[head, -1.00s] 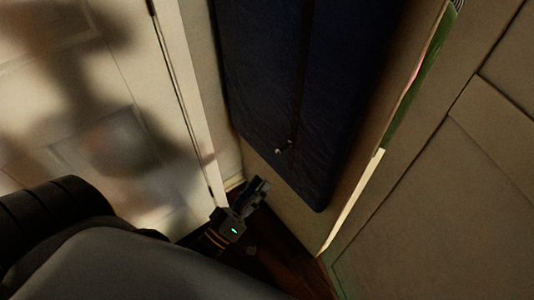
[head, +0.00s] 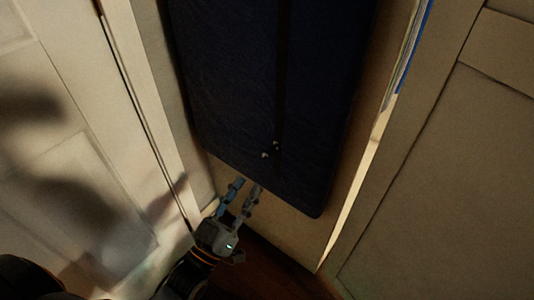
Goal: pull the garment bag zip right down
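The dark blue garment bag (head: 245,90) hangs upright in the middle of the head view. A darker zip line (head: 281,70) runs down its front. Small pale and metallic bits, which look like the zip pull (head: 267,154), sit near the lower end of this line. My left gripper (head: 248,184) is just below and left of the pull, by the bag's bottom edge. Its two fingers are apart, pointing up, with nothing between them. I cannot tell its exact depth from the bag. My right gripper is not in view.
A pale panelled door (head: 75,140) stands at the left, with shadows on it. Another pale panelled door (head: 450,190) stands at the right. A narrow strip of dark wooden floor (head: 270,265) shows below the bag.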

